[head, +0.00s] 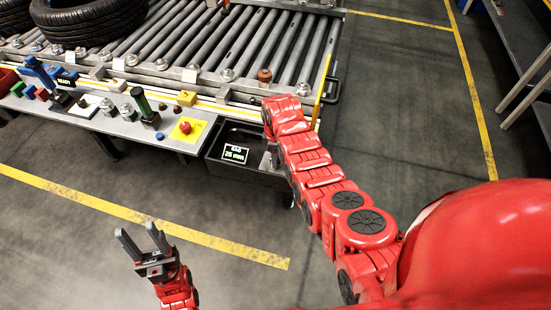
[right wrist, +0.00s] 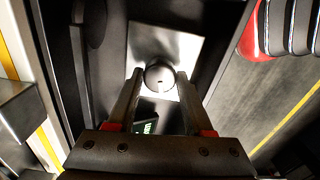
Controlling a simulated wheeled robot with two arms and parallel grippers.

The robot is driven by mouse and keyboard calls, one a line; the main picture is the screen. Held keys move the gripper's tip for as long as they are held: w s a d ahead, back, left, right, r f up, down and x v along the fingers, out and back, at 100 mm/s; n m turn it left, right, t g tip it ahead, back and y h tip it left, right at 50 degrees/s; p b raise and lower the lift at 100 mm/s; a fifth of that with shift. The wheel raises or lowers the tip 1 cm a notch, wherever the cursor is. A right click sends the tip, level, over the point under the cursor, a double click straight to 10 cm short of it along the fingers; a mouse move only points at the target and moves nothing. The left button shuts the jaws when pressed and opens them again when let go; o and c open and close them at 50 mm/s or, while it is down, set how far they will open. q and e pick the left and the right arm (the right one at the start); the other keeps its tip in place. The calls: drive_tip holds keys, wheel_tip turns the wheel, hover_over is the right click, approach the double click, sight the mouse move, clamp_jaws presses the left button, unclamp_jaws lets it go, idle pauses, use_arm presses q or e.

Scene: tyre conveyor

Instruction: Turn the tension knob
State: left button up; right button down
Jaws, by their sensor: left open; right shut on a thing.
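The tension knob (right wrist: 159,77), a round dark metallic cap, sits over a bright plate (right wrist: 190,48) in the right wrist view. My right gripper (right wrist: 158,84) is shut on it, one finger on each side. In the head view the knob is hidden by my right arm and hand, at the right end of the dark box (head: 220,170). A small display (head: 235,153) on that box reads "25 mm"; its first line is unclear. My left gripper (head: 143,238) is open and empty above the floor, low in the head view.
A roller conveyor (head: 240,45) with black tyres (head: 90,18) runs behind a grey control shelf (head: 110,122). The floor (head: 85,240) around my left gripper is clear.

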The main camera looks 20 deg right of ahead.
drive_tip(key=m+b, duration=0.2)
drive_tip(key=m, duration=0.2)
drive_tip(key=shift+f+m+b, duration=0.15)
drive_tip(key=shift+m+b, duration=0.15)
drive_tip(key=shift+b, duration=0.05)
drive_tip(key=m+b, duration=0.2)
drive_tip(key=m, duration=0.2)
drive_tip(key=shift+m+b, duration=0.3)
drive_tip(key=shift+b, duration=0.05)
drive_tip(key=m+b, duration=0.2)
drive_tip(key=m, duration=0.2)
drive_tip(key=shift+m, duration=0.3)
drive_tip(key=m+b, duration=0.2)
drive_tip(key=m, duration=0.1)
drive_tip(key=shift+m, duration=0.3)
drive_tip(key=m, duration=0.3)
drive_tip(key=shift+b, duration=0.35)
drive_tip(key=m, duration=0.4)
drive_tip(key=shift+r+m, duration=0.2)
drive_tip(key=shift+m, duration=0.1)
